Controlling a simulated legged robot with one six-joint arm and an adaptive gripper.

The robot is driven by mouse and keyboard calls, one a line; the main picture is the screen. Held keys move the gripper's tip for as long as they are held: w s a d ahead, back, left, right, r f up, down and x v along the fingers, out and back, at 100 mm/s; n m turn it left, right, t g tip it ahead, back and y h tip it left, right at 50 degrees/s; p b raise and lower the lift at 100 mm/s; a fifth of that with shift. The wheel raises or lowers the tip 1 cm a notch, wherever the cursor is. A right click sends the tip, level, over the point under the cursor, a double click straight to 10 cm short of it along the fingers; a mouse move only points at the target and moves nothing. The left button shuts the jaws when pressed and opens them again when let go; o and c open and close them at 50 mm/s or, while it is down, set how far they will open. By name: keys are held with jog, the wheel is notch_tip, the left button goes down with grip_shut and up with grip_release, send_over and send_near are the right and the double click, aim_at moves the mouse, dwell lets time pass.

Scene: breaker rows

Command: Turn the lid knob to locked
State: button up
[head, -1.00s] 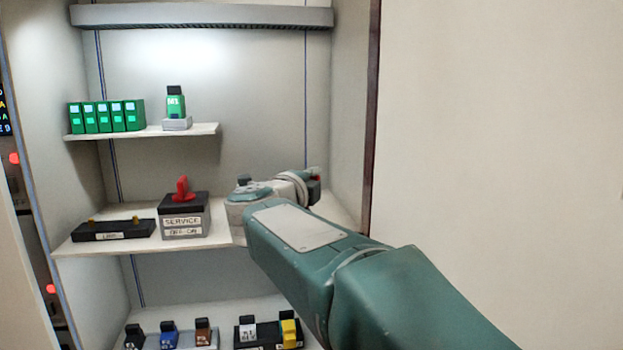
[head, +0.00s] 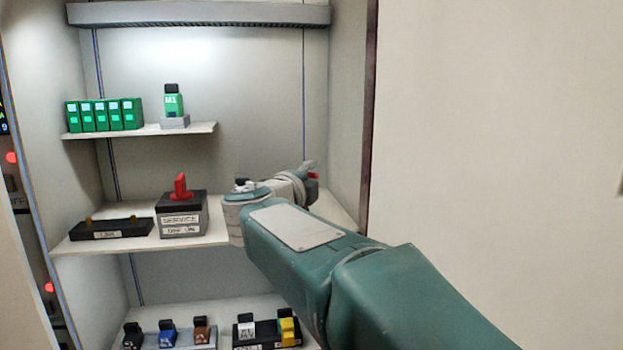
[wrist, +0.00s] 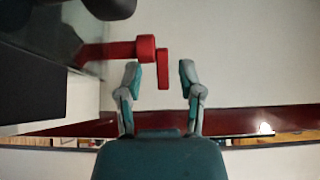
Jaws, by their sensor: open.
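A red knob (wrist: 146,48) shows in the wrist view, with a short red crossbar (wrist: 163,70) at its end and a red shaft running left to a box-like part. No lock marking is readable.
On the middle shelf (head: 140,242) stand a service switch box (head: 182,222) with an upright red handle and a low black block (head: 110,230). Green modules (head: 104,115) sit on the upper shelf. Several coloured breakers stand below. The cabinet's right wall (head: 350,110) is close to my gripper.

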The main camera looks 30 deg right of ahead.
jog(key=v, duration=1.1)
jog(key=shift+s+a, duration=0.25)
jog(key=shift+a, duration=0.1)
